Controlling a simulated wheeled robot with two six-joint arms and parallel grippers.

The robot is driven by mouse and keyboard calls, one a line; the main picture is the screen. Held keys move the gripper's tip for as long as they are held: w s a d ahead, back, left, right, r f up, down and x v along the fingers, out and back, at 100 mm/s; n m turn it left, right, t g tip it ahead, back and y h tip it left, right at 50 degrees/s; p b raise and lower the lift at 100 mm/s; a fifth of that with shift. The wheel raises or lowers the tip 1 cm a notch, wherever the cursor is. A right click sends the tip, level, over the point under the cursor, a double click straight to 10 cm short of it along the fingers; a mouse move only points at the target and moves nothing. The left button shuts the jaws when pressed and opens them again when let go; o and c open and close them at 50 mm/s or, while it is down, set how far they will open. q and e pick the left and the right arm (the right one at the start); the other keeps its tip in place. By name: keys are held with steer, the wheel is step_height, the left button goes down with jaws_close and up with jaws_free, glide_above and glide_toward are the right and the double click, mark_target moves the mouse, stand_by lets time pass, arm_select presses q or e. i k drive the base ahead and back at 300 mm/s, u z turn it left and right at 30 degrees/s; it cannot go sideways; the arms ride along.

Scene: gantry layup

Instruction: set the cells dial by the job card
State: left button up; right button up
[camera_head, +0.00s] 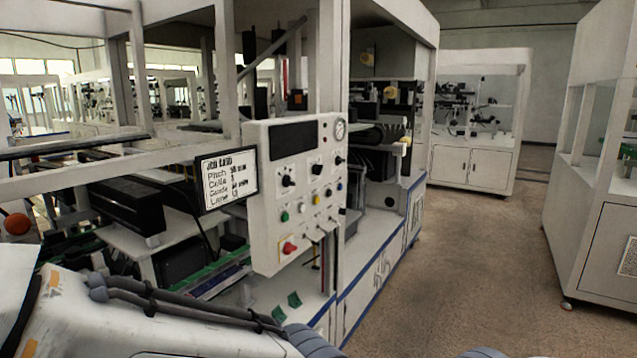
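The job card (228,178) is a white sheet in a black frame, left of the control panel. Its lines seem to read Pitch, Cells, Guide and Lane; the values are too blurred to read surely. The pale control panel (265,195) carries three black dials: a left one (288,180), a middle one (316,169) and a right one (338,160). Their labels and settings are too small to read, so I cannot tell which is the cells dial. My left arm enters at the bottom left, below the panel and apart from it. Neither gripper is in view.
The panel also has a dark display (293,136), a round gauge (340,129), small coloured buttons and a red knob (289,248). Green pieces (294,299) lie on the machine's ledge below. Open floor (470,260) lies right of the machine, before a white cabinet (600,230).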

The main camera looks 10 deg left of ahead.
mark_target(317, 170)
steer(key=z, duration=0.3)
steer(key=i, duration=1.05)
steer(key=u, duration=0.3)
